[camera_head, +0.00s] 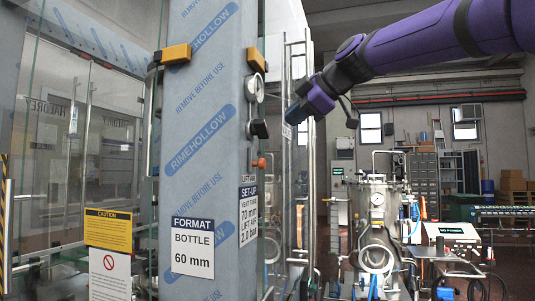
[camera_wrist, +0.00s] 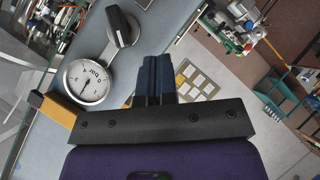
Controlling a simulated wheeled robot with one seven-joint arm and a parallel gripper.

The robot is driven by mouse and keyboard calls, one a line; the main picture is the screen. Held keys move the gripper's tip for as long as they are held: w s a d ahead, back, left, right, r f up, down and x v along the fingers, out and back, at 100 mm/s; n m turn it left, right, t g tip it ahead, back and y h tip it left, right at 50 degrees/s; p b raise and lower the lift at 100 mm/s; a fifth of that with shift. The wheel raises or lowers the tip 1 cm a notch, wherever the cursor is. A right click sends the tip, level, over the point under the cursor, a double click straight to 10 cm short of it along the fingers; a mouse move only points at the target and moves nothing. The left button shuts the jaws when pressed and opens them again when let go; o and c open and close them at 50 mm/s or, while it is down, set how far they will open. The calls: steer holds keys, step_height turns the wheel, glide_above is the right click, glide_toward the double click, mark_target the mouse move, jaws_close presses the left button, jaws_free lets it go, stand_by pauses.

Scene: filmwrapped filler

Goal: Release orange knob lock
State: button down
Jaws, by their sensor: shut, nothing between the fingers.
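A small orange-red knob (camera_head: 259,163) sticks out from the right edge of the film-wrapped column, below a black knob (camera_head: 260,129). It is small in the head view, and I cannot tell its lock state. I do not see it in the wrist view. My gripper (camera_head: 296,114) is to the right of the column, above and right of the orange knob and apart from it. In the wrist view my gripper's dark fingers (camera_wrist: 156,80) are together and empty. The black knob (camera_wrist: 123,25) and a round white gauge (camera_wrist: 87,82) show to their left.
The wrapped column (camera_head: 205,130) carries a gauge (camera_head: 255,88) and yellow-orange blocks (camera_head: 176,54) near its top. Glass panels stand to the left. Upright metal rails (camera_head: 310,170) run just right of the column. A machine with a gauge (camera_head: 377,200) stands behind, at right.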

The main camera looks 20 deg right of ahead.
glide_toward(256, 163)
steer(key=a+r+x, duration=0.1)
steer(key=x, duration=0.3)
steer(key=shift+w+d+f, duration=0.25)
steer(key=shift+w+f, duration=0.2)
steer(key=shift+f, duration=0.25)
step_height(256, 163, down, 3)
steer(key=shift+r, duration=0.25)
